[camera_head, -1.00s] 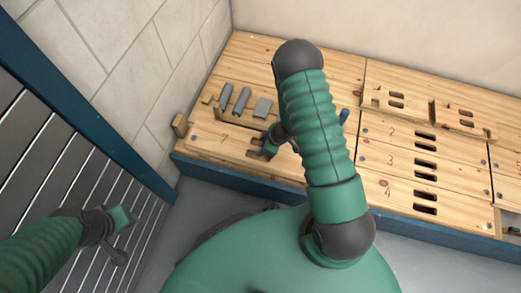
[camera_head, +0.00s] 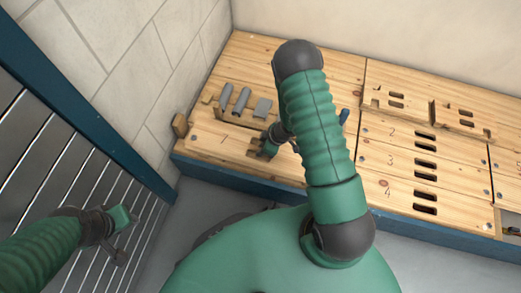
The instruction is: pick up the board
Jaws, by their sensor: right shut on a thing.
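The wooden board marked 1 (camera_head: 215,146) lies flat on the left part of the workbench. My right gripper (camera_head: 262,152) is at this board's slot, near its middle, and is shut on the board. My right forearm hides the right part of the board. My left gripper (camera_head: 125,218) is at the lower left, over the slatted metal surface and well away from the board. Its fingers are too unclear to tell whether they are open.
Grey pieces (camera_head: 241,101) lie behind the board. Boards marked 2, 3 and 4 (camera_head: 385,190) lie to the right, with slotted wooden holders (camera_head: 397,102) behind them. A tiled wall (camera_head: 150,60) bounds the left. A blue edge (camera_head: 215,171) runs along the bench front.

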